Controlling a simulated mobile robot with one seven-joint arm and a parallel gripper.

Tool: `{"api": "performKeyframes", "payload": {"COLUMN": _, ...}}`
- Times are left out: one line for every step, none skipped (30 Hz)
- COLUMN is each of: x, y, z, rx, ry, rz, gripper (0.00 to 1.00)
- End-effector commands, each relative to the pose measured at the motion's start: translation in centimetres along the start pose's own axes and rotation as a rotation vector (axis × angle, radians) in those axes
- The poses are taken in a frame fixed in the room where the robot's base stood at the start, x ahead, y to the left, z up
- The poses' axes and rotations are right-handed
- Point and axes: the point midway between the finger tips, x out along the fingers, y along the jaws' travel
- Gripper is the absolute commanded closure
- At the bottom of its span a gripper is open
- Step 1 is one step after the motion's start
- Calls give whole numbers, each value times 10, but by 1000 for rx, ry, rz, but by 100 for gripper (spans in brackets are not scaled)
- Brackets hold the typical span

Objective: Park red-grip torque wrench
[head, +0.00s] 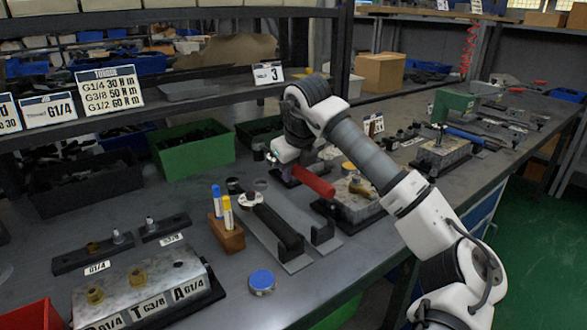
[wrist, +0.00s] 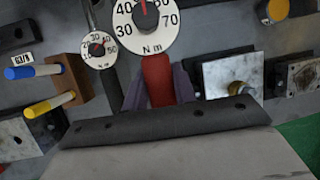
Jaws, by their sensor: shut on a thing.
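The red-grip torque wrench shows its red handle (head: 313,181) in the head view, sticking out from my gripper (head: 287,168) above the bench. In the wrist view its large white dial (wrist: 146,22) and red grip (wrist: 157,78) show between the purple fingers of my gripper (wrist: 160,88), which are shut on the grip. Its far end is out of view. Below and left of it, a black-grip wrench (head: 278,228) lies on a grey holder strip, its smaller dial (wrist: 97,47) showing in the wrist view. Beside it is an empty strip (head: 291,213) with a black end support (head: 322,232).
A wooden block (head: 226,235) with blue and yellow markers stands left of the strips. A valve block (head: 356,203) stands close to the right. A blue-lidded tin (head: 262,281) lies in front. A green bin (head: 193,149) and shelf are behind.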

Motion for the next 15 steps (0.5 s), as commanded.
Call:
{"api": "performKeyframes", "payload": {"x": -1, "y": 0, "z": 1, "rx": 0, "ry": -3, "rz": -1, "gripper": 100}}
{"api": "performKeyframes", "payload": {"x": -1, "y": 0, "z": 1, "rx": -1, "ry": -3, "rz": -1, "gripper": 100}}
{"api": "performKeyframes", "payload": {"x": -1, "y": 0, "z": 0, "rx": -1, "ry": -3, "rz": -2, "gripper": 100}}
{"api": "performKeyframes", "payload": {"x": -1, "y": 0, "z": 0, "rx": -2, "ry": -3, "rz": -2, "gripper": 100}}
{"api": "performKeyframes", "payload": {"x": -1, "y": 0, "z": 0, "rx": -2, "ry": -2, "rz": -2, "gripper": 100}}
{"api": "performKeyframes", "payload": {"x": 0, "y": 0, "z": -1, "rx": -3, "ry": -2, "rz": -1, "gripper": 100}}
{"api": "performKeyframes", "payload": {"x": 2, "y": 0, "z": -1, "rx": -2, "ry": -2, "rz": -1, "gripper": 100}}
{"api": "performKeyframes", "payload": {"x": 4, "y": 1, "z": -2, "rx": -2, "ry": -2, "rz": -1, "gripper": 100}}
{"api": "performKeyframes", "payload": {"x": 6, "y": 1, "z": -3, "rx": -3, "ry": -2, "rz": -1, "gripper": 100}}
{"api": "performKeyframes", "payload": {"x": 8, "y": 1, "z": -4, "rx": -2, "ry": -2, "rz": -1, "gripper": 100}}
{"api": "performKeyframes", "payload": {"x": 10, "y": 2, "z": -5, "rx": -2, "ry": -3, "rz": -1, "gripper": 100}}
{"api": "performKeyframes", "payload": {"x": 14, "y": 2, "z": -6, "rx": -2, "ry": -3, "rz": -1, "gripper": 100}}
{"api": "performKeyframes", "payload": {"x": 16, "y": 2, "z": -7, "rx": -2, "ry": -3, "rz": -1, "gripper": 100}}
{"api": "performKeyframes", "payload": {"x": 18, "y": 3, "z": -8, "rx": -2, "ry": -4, "rz": -1, "gripper": 100}}
{"api": "performKeyframes", "payload": {"x": 22, "y": 4, "z": -10, "rx": -2, "ry": -4, "rz": -1, "gripper": 100}}
